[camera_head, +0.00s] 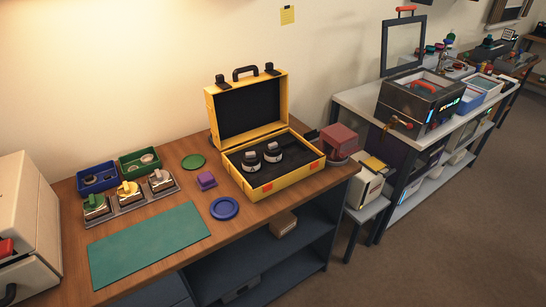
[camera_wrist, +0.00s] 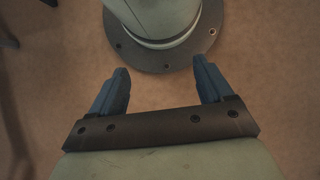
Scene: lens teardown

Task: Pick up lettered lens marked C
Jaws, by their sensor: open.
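In the head view an open yellow case (camera_head: 272,184) stands on the wooden bench with its lid up. Two dark cylindrical lenses with pale bands sit in its black foam: a left lens (camera_head: 251,162) and a right lens (camera_head: 273,153). Their letters are too small to read, so I cannot tell which is C. My gripper (camera_wrist: 162,80) shows only in the wrist view. Its two blue fingers are apart with nothing between them. It hangs over the brown floor, near the round base flange of my own body, away from the bench.
A green mat (camera_head: 150,245) lies at the bench front. Blue (camera_head: 97,178) and green (camera_head: 140,163) bins stand behind a tray (camera_head: 131,203) with several capped blocks. A blue dish (camera_head: 224,208), purple block (camera_head: 206,181) and green disc (camera_head: 194,161) lie left of the case. The raised lid stands behind the lenses.

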